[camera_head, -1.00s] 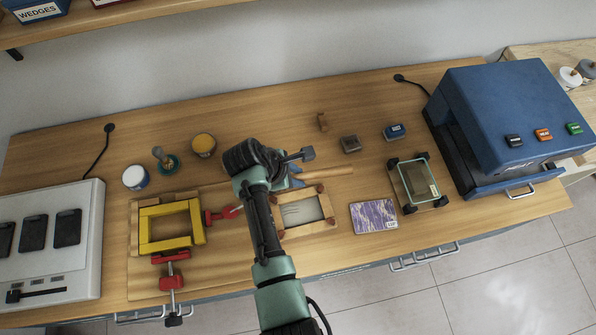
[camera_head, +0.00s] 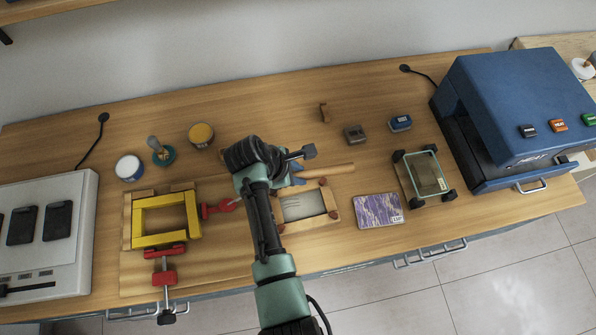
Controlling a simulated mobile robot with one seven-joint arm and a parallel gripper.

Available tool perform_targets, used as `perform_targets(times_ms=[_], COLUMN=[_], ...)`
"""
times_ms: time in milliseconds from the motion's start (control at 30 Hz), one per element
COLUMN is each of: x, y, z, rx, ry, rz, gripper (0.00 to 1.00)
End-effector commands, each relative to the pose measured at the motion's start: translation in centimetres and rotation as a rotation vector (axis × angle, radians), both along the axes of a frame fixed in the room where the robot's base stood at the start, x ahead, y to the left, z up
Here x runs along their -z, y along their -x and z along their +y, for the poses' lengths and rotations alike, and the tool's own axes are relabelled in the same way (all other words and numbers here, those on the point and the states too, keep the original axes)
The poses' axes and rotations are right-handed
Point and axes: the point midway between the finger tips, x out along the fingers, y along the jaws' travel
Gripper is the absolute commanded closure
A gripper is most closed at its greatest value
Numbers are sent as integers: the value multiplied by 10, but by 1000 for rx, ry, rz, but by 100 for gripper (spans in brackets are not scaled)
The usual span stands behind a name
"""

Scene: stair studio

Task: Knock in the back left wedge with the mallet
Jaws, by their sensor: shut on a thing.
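My gripper (camera_head: 297,174) is over the middle of the bench, just behind a small wooden frame. Its bluish fingers are partly hidden by the wrist, and it is shut on what looks like the mallet. The frame (camera_head: 318,220) has a pale panel inside and small red-brown wedges at corners: back right (camera_head: 323,183), front right (camera_head: 333,214) and front left (camera_head: 281,227). Its back left corner, with any wedge there, is hidden by my arm.
A yellow frame (camera_head: 149,240) with red clamps (camera_head: 164,278) stands left. A purple patterned block (camera_head: 378,211) and a glass-topped stand (camera_head: 426,174) are right, before a blue machine (camera_head: 515,115).

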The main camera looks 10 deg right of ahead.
Motion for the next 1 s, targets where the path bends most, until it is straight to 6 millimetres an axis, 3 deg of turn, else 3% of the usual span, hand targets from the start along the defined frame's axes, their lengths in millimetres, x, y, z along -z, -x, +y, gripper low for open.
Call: perform_targets(times_ms=[467,567,833,867,1000], x=[0,8,62,53,52], y=[-1,-1,-1,-1,-1], z=[0,0,0,0,0], rx=[0,-1,0,0,0], ry=[0,0,1,0,0], rz=[-3,-2,-2,-3,-2], gripper=[100,100,100,100,100])
